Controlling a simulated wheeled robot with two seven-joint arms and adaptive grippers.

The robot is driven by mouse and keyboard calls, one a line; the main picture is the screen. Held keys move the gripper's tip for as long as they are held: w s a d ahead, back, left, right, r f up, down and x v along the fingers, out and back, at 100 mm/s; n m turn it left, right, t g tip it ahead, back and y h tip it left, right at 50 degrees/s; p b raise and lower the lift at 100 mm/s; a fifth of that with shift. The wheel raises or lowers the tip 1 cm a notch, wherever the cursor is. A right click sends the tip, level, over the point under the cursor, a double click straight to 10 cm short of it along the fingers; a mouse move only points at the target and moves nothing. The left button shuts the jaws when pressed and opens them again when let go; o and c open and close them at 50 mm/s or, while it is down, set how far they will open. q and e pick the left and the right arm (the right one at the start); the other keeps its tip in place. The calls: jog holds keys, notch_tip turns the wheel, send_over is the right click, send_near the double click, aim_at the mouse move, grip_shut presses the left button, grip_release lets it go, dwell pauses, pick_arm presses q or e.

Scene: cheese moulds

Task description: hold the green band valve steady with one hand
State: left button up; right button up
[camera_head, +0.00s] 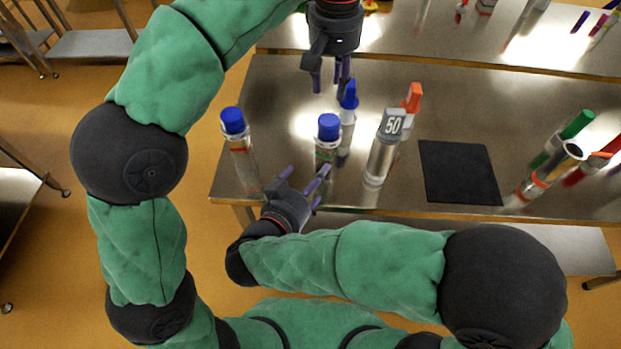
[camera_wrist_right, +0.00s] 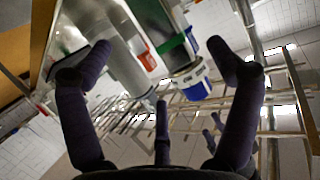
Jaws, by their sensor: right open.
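The green band valve (camera_head: 327,150) is a clear upright cylinder with a blue cap, near the table's front edge. In the right wrist view, the valve (camera_wrist_right: 172,48) shows its green band and blue-and-white end, beyond and between my spread fingers. My right gripper (camera_head: 307,175) is open and empty, just front-left of the valve in the head view. It shows in the wrist view (camera_wrist_right: 160,62) with no finger clearly touching the valve. My left gripper (camera_head: 331,82) hangs fingers-down behind the valve, above another blue-capped cylinder (camera_head: 347,100). Its fingers look apart and empty.
A blue-capped cylinder (camera_head: 234,124) stands left on the metal table (camera_head: 272,85). A grey-topped "50" cylinder (camera_head: 384,150) and an orange-topped one (camera_head: 412,97) stand right of the valve. A black mat (camera_head: 460,172) lies farther right, before several more cylinders.

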aim_at(326, 161)
jog(key=shift+h, duration=0.3)
jog(key=x, duration=1)
jog(key=shift+w+d, duration=0.25)
jog(key=shift+w, duration=0.1)
